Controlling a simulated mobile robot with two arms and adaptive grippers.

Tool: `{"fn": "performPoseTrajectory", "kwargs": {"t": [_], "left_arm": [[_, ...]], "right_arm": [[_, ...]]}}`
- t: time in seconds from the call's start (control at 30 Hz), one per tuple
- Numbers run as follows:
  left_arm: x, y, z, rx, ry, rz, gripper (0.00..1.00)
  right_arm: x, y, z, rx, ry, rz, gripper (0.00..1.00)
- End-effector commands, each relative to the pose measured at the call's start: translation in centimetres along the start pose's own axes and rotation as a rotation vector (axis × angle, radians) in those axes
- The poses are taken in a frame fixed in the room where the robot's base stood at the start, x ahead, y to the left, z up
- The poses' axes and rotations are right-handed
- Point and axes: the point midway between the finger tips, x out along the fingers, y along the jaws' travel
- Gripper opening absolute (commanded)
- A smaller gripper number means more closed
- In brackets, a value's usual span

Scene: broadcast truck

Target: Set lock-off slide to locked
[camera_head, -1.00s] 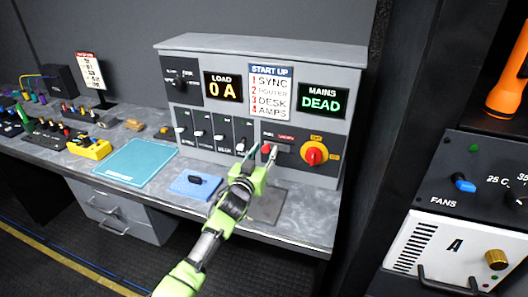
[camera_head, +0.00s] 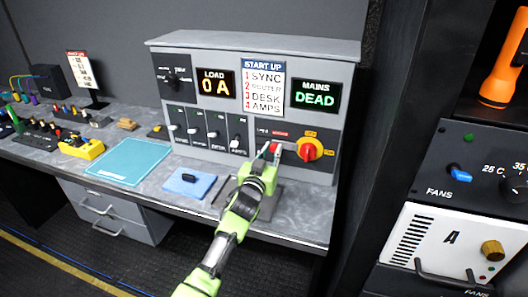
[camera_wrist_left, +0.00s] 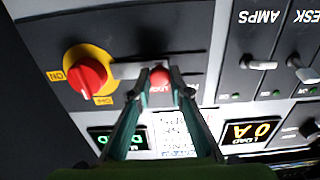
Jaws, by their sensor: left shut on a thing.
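The lock-off slide's small red knob (camera_head: 273,147) is on the front of the grey power panel, left of the red and yellow rotary switch (camera_head: 310,149). My left gripper (camera_head: 269,152) is shut on the knob. In the left wrist view, which shows the panel upside down, the red knob (camera_wrist_left: 160,75) is between the two fingertips. A pale bar (camera_wrist_left: 126,71) runs from it toward the rotary switch (camera_wrist_left: 87,75). The fingers partly hide the slide and its lettering. My right gripper is not in view.
Breaker levers (camera_head: 214,134) are left of the slide. The displays read LOAD 0 A (camera_head: 216,84) and MAINS DEAD (camera_head: 315,95). A blue pad (camera_head: 189,184) and a teal mat (camera_head: 127,163) lie on the desk. A rack with a fans panel (camera_head: 470,165) stands at right.

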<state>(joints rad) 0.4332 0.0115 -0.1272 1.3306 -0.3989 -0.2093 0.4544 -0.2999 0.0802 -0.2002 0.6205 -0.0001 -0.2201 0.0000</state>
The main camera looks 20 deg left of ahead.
Motion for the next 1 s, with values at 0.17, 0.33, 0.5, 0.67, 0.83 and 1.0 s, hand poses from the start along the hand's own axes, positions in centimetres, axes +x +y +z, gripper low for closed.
{"fn": "performPoseTrajectory", "kwargs": {"t": [0.17, 0.33, 0.5, 0.67, 0.83, 1.0], "left_arm": [[0.0, 0.5, 0.0, -0.001, -0.001, 0.007, 0.00], [0.0, 0.6, 0.0, -0.002, -0.001, 0.007, 0.35], [0.0, 0.5, 0.0, -0.001, -0.001, 0.006, 0.35], [-0.1, 0.4, 0.0, -0.001, -0.001, 0.005, 0.35], [-0.9, 0.4, 0.1, -0.001, -0.001, 0.004, 0.35], [-3.2, 0.4, 0.1, 0.001, -0.002, 0.006, 0.35]], "right_arm": [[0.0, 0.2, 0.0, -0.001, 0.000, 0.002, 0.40], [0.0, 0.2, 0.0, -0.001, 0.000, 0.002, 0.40], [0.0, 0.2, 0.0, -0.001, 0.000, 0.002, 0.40], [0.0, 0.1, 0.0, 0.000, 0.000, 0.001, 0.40], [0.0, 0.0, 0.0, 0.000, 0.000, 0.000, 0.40], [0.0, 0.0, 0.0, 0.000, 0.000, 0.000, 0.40]]}}
